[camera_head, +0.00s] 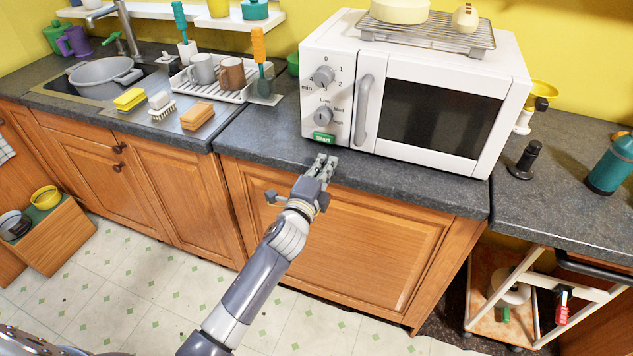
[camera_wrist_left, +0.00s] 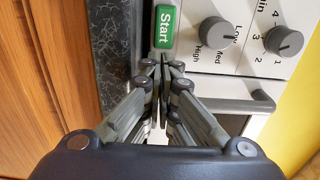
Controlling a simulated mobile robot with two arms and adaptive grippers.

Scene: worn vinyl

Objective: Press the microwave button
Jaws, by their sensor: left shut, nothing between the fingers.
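The white microwave (camera_head: 345,42) stands on the dark countertop, its door closed. Its green Start button (camera_head: 324,137) is at the lower left of the front panel, below two grey knobs. In the left wrist view the Start button (camera_wrist_left: 165,27) lies just beyond the fingertips. My left gripper (camera_head: 326,162) is shut and empty, slightly below and in front of the button. In the left wrist view the closed fingertips (camera_wrist_left: 161,62) are near the button's lower edge; I cannot tell whether they touch the panel. My right gripper is not in view.
The microwave's door handle (camera_head: 363,110) is right of the panel. A wire rack (camera_head: 425,33) with pale items is on top. A dish rack (camera_head: 232,88) with mugs, a yellow sponge (camera_head: 129,99) and brushes are left. The countertop (camera_head: 270,140) before the microwave is clear.

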